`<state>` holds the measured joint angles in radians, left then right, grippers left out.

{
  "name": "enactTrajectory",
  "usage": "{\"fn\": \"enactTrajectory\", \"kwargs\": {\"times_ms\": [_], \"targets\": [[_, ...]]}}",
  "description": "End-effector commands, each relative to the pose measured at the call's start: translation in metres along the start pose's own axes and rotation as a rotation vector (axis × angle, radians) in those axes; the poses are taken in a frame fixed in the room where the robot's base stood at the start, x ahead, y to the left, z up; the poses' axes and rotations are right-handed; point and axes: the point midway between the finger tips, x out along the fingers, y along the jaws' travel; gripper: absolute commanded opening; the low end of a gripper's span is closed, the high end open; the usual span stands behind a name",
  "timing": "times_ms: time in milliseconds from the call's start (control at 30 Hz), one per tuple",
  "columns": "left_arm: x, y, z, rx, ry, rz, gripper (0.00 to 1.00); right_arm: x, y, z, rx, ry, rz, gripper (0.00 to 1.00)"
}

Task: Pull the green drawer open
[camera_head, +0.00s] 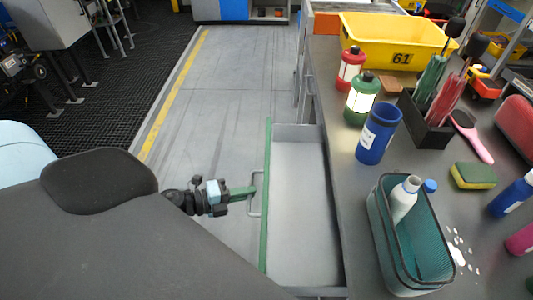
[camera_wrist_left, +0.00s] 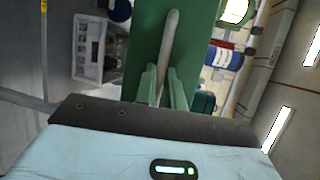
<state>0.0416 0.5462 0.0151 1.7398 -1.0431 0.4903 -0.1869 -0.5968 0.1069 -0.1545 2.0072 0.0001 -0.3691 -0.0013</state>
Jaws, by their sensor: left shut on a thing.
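The green drawer (camera_head: 266,165) stands out from the side of the grey table, with its thin green front at the left and its grey inside showing empty. A pale bar handle (camera_head: 254,193) is on its front. My left gripper (camera_head: 250,192) is at the handle, with green fingers shut on it. In the left wrist view, the green front fills the upper middle, and the handle (camera_wrist_left: 170,38) runs down between the two fingers (camera_wrist_left: 163,90). My right gripper is not in view.
Grey floor (camera_head: 225,100) left of the drawer is clear. A yellow line (camera_head: 175,90) crosses it.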

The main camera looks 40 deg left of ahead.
Motion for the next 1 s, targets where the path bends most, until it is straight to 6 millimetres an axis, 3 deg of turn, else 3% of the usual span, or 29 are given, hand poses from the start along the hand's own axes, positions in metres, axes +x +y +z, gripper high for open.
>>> {"fn": "enactTrajectory", "kwargs": {"times_ms": [167, 500, 533, 700, 1000], "targets": [[-0.0102, 0.0028, 0.004, -0.001, -0.001, 0.001, 0.0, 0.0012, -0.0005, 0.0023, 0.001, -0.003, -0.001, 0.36], [-0.0109, 0.0021, 0.0047, 0.0, -0.001, 0.0, 0.0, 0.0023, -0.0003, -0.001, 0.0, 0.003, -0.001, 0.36], [-0.0108, 0.0021, 0.0047, 0.0, -0.001, 0.0, 0.13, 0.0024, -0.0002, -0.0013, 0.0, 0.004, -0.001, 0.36], [-0.0107, 0.0022, 0.0046, -0.001, -0.001, 0.0, 0.33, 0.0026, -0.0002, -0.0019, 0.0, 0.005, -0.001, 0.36], [-0.0125, 0.0027, 0.0044, -0.001, -0.001, 0.0, 0.33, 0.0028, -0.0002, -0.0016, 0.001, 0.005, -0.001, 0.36]]}}
